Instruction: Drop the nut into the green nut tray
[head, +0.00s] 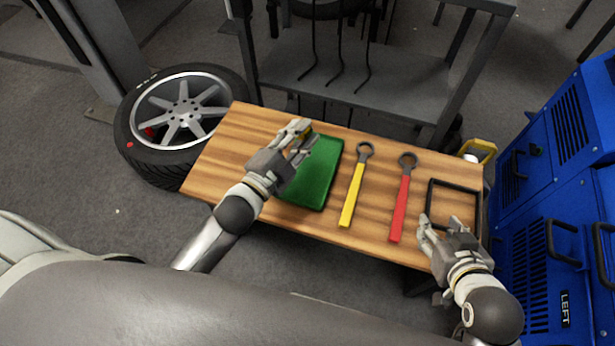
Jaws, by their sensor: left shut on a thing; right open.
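The green nut tray (319,178) lies on the wooden table, left of the wrenches. The nut is mostly hidden by the fingers. I cannot tell how high the gripper is above the tray. My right gripper (440,226) is open and empty near the table's right end, by the black frame.
A yellow-handled wrench (352,194) and a red-handled wrench (400,207) lie on the wooden table (232,140). A black rectangular frame (455,186) is at its right end.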

